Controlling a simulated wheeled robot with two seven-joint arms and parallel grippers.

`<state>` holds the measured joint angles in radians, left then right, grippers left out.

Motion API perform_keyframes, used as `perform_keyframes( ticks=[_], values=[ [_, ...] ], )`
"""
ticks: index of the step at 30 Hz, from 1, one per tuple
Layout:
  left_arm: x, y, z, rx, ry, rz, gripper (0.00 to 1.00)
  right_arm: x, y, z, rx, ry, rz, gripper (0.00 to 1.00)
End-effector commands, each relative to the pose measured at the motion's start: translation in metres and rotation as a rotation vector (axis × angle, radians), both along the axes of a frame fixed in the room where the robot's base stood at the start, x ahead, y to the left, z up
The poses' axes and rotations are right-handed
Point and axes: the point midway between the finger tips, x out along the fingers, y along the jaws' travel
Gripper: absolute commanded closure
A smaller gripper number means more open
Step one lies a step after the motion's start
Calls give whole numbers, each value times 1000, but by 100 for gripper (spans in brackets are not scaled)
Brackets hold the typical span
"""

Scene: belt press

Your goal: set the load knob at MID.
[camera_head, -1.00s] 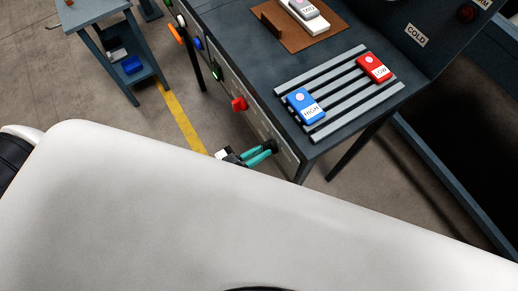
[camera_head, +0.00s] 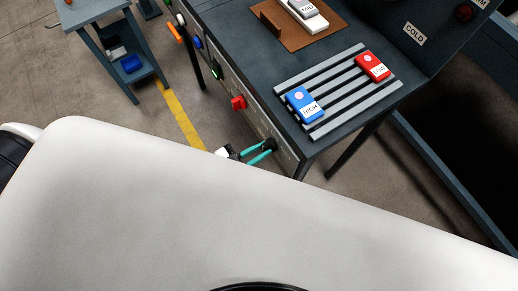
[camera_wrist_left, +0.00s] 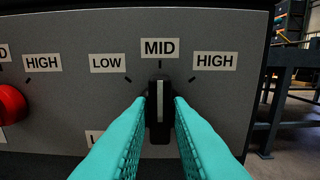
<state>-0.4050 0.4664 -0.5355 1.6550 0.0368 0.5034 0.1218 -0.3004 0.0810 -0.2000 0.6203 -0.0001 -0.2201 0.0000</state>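The load knob (camera_wrist_left: 160,125) is black with a white line on its face. In the left wrist view the line stands upright, pointing at the MID label (camera_wrist_left: 160,48); LOW (camera_wrist_left: 107,63) is to its left and HIGH (camera_wrist_left: 215,61) to its right. My left gripper (camera_wrist_left: 162,103) has its teal fingers on both sides of the knob's grip, close against it, and looks shut on it. In the head view the left gripper (camera_head: 266,149) reaches the dark knob (camera_head: 271,144) at the panel's near end; the white body in front hides the arm. My right gripper is not in view.
A red knob (camera_head: 238,103) sits further along the same panel. On the bench top, a blue HIGH block (camera_head: 306,105) and a red LOW block (camera_head: 373,66) lie on grey slats. A side table (camera_head: 117,47) stands at upper left.

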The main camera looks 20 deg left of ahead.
Motion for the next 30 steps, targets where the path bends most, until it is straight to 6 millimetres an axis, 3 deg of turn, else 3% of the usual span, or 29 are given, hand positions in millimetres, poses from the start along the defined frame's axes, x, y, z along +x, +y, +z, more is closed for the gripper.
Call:
perform_keyframes(
  ticks=[3,14,30],
  values=[
    [0,0,0,-1,1,0,65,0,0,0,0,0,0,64],
    [-6,4,-2,0,2,-1,65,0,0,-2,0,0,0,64],
    [-84,65,-3,1,4,0,65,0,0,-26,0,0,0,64]
  ],
)
